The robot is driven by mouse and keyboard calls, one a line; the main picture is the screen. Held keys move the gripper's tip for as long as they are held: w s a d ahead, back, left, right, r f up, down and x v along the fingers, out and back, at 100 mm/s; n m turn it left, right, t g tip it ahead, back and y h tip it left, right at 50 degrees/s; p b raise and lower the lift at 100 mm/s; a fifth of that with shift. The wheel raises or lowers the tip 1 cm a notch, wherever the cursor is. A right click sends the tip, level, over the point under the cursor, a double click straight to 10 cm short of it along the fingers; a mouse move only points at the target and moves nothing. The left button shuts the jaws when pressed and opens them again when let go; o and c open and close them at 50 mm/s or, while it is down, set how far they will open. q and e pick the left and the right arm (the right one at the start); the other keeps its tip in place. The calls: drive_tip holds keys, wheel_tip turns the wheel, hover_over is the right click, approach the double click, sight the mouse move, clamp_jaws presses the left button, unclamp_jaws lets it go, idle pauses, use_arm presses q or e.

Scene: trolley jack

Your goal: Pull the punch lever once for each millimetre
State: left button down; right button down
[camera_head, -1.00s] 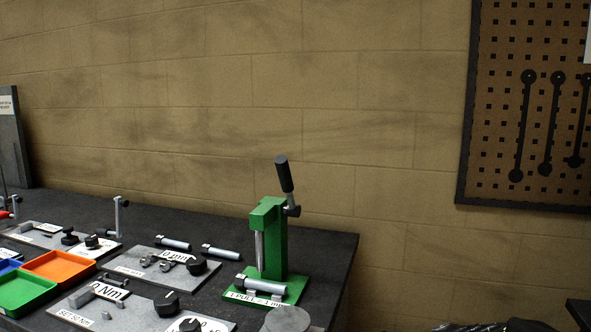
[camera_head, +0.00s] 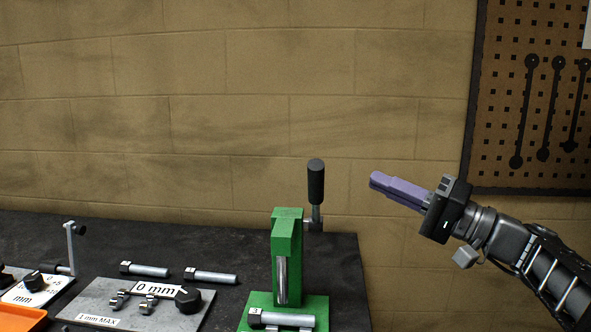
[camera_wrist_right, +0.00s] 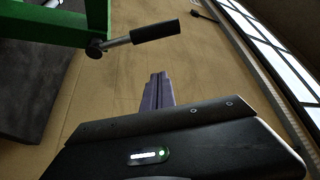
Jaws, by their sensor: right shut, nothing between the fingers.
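The green punch press (camera_head: 288,262) stands at the right end of the dark bench. Its lever (camera_head: 316,184) has a black grip and points up from a pivot on the press's right side. A metal pin with a dark head (camera_head: 282,319) lies on the press base. My right gripper (camera_head: 374,181) is shut and empty, to the right of the lever grip and apart from it. In the right wrist view the lever grip (camera_wrist_right: 155,31) lies beyond the purple fingers (camera_wrist_right: 158,82), with a gap between. My left gripper is not in view.
A grey plate with a "0 mm" label (camera_head: 158,289), a black knob (camera_head: 188,299) and small metal parts lies left of the press. Two pins (camera_head: 145,269) lie behind it. A pegboard with hanging tools (camera_head: 540,100) is on the wall at right.

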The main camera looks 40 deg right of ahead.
sight(316, 194)
drive_tip(key=shift+s+d+r, duration=0.1)
drive_tip(key=shift+s+r, duration=0.2)
drive_tip(key=shift+w, duration=0.1)
drive_tip(key=p+x, duration=0.2)
drive_tip(key=x, duration=0.8)
drive_tip(key=s+a+f, duration=0.2)
drive_tip(key=a, duration=0.1)
drive_tip(key=shift+s, duration=0.1)
drive_tip(key=shift+f, duration=0.1)
